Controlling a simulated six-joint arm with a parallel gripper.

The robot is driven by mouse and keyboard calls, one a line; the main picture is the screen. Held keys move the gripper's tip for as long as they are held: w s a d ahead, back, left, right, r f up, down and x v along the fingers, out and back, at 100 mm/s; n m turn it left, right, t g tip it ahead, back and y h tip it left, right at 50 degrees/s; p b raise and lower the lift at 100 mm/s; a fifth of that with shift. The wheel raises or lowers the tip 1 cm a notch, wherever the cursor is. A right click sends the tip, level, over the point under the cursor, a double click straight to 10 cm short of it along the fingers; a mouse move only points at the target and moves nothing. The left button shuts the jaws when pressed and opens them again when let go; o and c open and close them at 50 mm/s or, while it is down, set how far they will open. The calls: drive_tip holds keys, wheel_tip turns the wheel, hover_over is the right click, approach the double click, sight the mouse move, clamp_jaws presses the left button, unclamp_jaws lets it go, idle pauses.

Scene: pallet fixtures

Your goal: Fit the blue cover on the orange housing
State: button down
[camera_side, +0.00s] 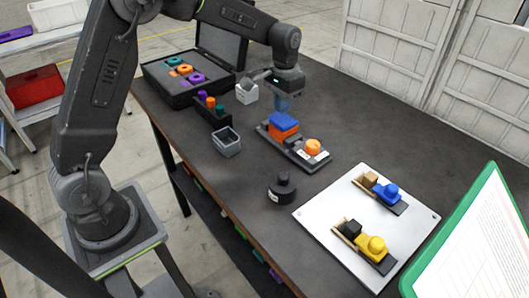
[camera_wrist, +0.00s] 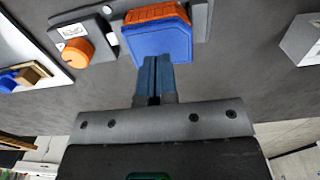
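The blue cover (camera_side: 286,119) lies over the orange housing (camera_side: 285,132), which stands on a dark fixture plate (camera_side: 316,164) on the table. In the wrist view, the blue cover (camera_wrist: 158,42) hides much of the orange housing (camera_wrist: 156,13), whose ribbed far part shows past the cover's edge. I cannot tell whether the cover is fully seated. My gripper (camera_side: 283,108) is directly above the cover, pointing down. Its blue fingers (camera_wrist: 154,68) are together with only a thin slit between them and nothing visible in it. Whether the tips touch the cover is unclear.
An orange knob (camera_side: 313,146) shares the fixture plate. A white board (camera_side: 330,215) with blue and yellow assemblies lies nearer. A grey bin (camera_side: 227,142), a black cylinder (camera_side: 282,188), a small light box (camera_side: 247,93) and an open case (camera_side: 190,75) stand around.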

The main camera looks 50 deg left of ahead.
sight(282, 118)
drive_tip(key=shift+f, duration=0.15)
drive_tip(key=shift+f, duration=0.5)
drive_tip(key=shift+f, duration=0.35)
drive_tip(key=shift+f, duration=0.15)
drive_tip(key=shift+f, duration=0.15)
idle(0.5)
drive_tip(key=shift+r, duration=3.55)
